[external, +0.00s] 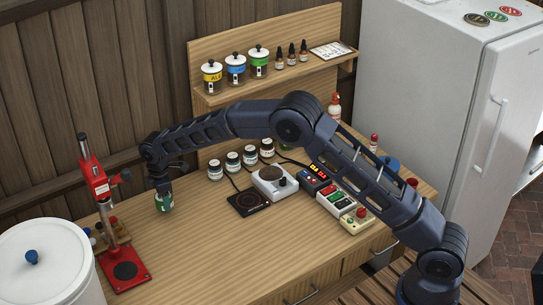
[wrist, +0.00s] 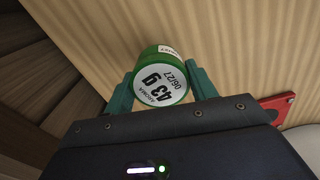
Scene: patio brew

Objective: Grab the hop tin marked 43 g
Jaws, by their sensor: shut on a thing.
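The hop tin (wrist: 160,80) is green with a white lid label that reads "43 g", "AROMA" and "06/27" in the wrist view. My gripper (wrist: 160,88) has its two teal fingers on either side of the tin and is shut on it. In the external view the tin (external: 164,201) hangs below my gripper (external: 163,188) at the left part of the bench. I cannot tell whether its bottom touches the wood.
A red bench capper (external: 100,190) and a white bucket (external: 60,265) stand left of the tin. The bench front (external: 200,262) is clear.

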